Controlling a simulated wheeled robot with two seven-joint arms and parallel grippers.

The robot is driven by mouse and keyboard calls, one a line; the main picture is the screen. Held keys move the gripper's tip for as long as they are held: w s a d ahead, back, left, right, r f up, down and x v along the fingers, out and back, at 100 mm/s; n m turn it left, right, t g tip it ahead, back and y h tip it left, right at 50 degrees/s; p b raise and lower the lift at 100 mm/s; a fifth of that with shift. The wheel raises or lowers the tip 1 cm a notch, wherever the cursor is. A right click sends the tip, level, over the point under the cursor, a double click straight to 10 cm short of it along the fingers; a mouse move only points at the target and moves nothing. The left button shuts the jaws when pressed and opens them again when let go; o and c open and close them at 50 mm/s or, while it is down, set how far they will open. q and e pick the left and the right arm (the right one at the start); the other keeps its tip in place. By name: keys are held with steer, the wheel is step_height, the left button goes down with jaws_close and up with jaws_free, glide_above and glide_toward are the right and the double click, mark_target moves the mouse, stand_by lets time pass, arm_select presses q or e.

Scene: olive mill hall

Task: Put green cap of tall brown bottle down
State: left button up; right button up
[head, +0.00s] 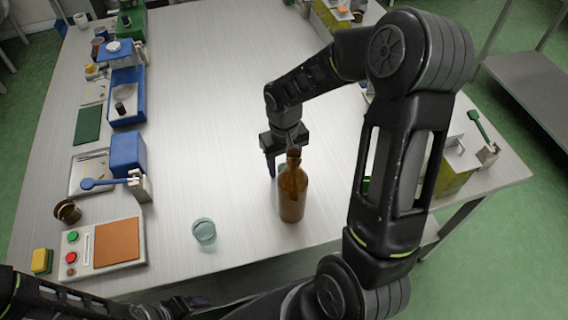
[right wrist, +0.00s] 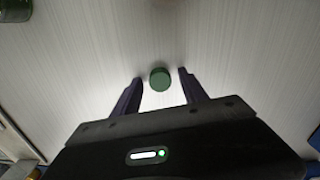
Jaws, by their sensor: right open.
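The tall brown bottle (head: 292,193) stands upright on the table with no cap on its neck. The green cap (right wrist: 159,78) shows in the right wrist view, between the fingertips of my right gripper (right wrist: 161,76), with a gap on each side. It appears to rest on the table top. In the head view my right gripper (head: 279,163) is low over the table just behind the bottle, which partly hides it. My right gripper is open. My left arm enters at the bottom left, and its gripper (head: 185,304) is dark and unclear at the bottom edge.
A glass cup (head: 204,231) stands left of the bottle. A button panel with an orange pad (head: 117,244), a brown cup (head: 67,211) and blue containers (head: 128,153) line the left side. A yellowish container (head: 456,165) stands at right. The table middle is clear.

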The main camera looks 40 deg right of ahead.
step_height(320, 180, up, 12)
stand_by(0.4)
stand_by(0.7)
